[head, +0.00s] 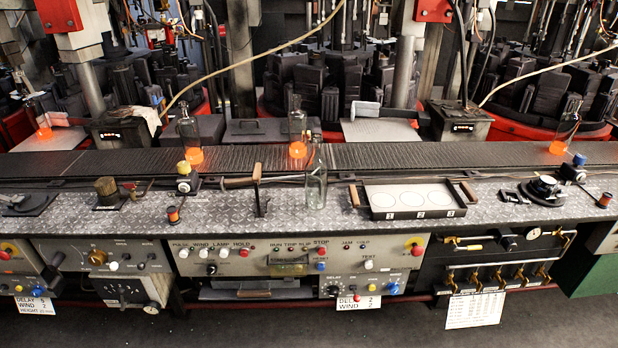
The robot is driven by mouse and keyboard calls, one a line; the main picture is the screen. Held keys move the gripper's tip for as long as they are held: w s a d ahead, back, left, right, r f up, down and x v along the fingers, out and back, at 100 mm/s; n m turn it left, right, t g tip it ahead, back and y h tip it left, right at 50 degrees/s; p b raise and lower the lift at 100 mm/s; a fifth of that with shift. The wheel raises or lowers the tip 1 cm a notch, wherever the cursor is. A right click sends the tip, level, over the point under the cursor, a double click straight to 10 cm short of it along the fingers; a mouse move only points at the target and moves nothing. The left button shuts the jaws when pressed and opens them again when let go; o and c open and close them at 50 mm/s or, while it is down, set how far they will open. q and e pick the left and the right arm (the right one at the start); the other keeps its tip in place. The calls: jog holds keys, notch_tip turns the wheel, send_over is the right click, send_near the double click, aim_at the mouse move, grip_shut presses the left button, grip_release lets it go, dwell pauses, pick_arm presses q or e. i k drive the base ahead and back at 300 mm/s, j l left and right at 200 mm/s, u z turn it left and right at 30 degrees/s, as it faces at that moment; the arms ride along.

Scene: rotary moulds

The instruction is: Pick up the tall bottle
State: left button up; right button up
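A clear, tall glass bottle (316,187) stands upright on the patterned metal bench (225,205), just left of the numbered tray. Its upper part overlaps the conveyor edge in the picture. Other glass bottles with glowing orange bases stand on the dark conveyor (400,155) behind: a left bottle (188,130), a middle bottle (297,125) and a right bottle (566,125). Another glowing bottle (39,115) is at the far left, beyond the conveyor. Neither of my grippers is in view.
A tray (415,213) with circles marked 1, 2 and 3 sits right of the clear bottle. A wooden-handled tool (240,183) lies to its left. Control panels line the bench front.

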aim_at(315, 169)
jog(key=i+j+z, duration=0.1)
jog(key=j, duration=0.25)
jog(key=i+j+z, duration=0.1)
jog(key=i+j, duration=0.2)
jog(key=i+j+z, duration=0.15)
jog(key=j, duration=0.25)
jog(key=i+j+z, duration=0.1)
jog(key=j, duration=0.3)
jog(key=i+j+z, duration=0.1)
jog(key=j, duration=0.25)
jog(key=i, duration=0.1)
